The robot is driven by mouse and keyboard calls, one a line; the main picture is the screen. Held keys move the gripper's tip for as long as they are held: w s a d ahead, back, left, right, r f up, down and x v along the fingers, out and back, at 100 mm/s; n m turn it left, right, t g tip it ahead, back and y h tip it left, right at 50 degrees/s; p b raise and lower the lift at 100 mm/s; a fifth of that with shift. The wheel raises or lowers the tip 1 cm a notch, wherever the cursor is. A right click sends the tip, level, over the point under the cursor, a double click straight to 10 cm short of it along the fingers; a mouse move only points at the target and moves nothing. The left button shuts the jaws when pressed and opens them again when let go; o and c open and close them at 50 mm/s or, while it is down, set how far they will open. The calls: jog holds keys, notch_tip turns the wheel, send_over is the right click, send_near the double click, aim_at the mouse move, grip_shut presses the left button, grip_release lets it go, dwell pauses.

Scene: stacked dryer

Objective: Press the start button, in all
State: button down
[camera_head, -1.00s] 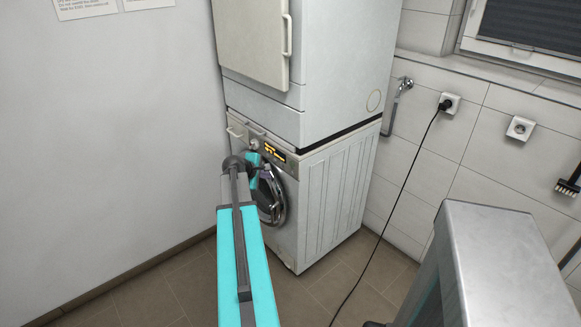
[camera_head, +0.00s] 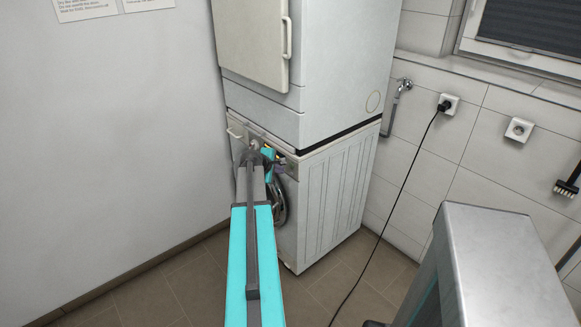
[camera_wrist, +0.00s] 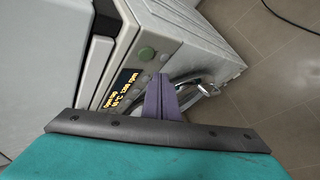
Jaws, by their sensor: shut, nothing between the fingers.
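The white washing machine (camera_head: 325,205) stands below a dryer (camera_head: 340,65). In the wrist view its control panel (camera_wrist: 124,58) runs beside the door. The panel has a lit yellow display (camera_wrist: 122,88), a round greenish button (camera_wrist: 147,53) and a small grey button (camera_wrist: 145,79). I cannot read a start label on either button. My gripper (camera_wrist: 161,77) is shut and empty, its tips close to the panel by the small button and the display. Whether they touch the panel is unclear. In the head view my arm hides most of the panel.
A black cable (camera_head: 398,210) hangs from a wall socket (camera_head: 447,104) to the floor.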

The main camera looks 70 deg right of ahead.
aim_at(291, 168)
jog(key=shift+s+d, duration=0.55)
jog(key=shift+d, duration=0.35)
jog(key=shift+s+d+p, duration=0.35)
jog(key=shift+s+d, duration=0.15)
jog(key=shift+d, duration=0.15)
dwell(2.5)
jog(key=shift+a, duration=0.1)
dwell(0.4)
jog(key=shift+w+a, duration=0.4)
jog(key=shift+a, duration=0.2)
jog(key=shift+w, duration=0.1)
